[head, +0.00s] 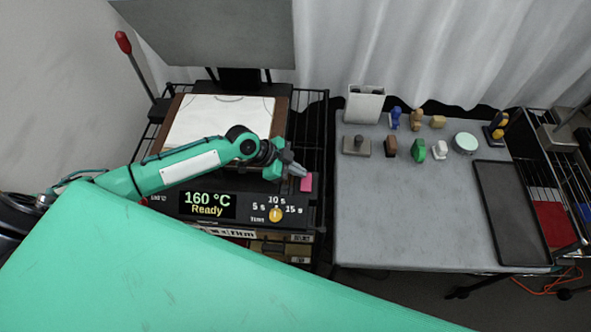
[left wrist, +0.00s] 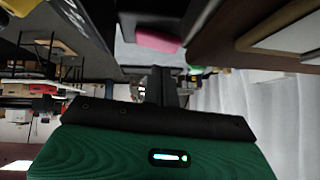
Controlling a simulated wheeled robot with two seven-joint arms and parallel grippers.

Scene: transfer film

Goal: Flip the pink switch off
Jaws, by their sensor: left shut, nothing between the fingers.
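The pink switch (head: 305,183) sits at the right end of the heat press's dark front panel (head: 240,204). It also shows as a pink block in the left wrist view (left wrist: 158,42), beyond the fingers. My left gripper (head: 296,169) is shut and empty, with its fingertips just above and beside the switch in the head view. I cannot tell whether they touch it. The panel display (head: 207,204) is lit and reads 160 °C and Ready. My right gripper is not in view.
A yellow timer dial (head: 275,215) sits on the panel left of the switch. The press holds a white sheet (head: 218,120) under a raised plate (head: 215,32). A grey table (head: 420,220) with several stamps and a black tray (head: 510,212) stands to the right.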

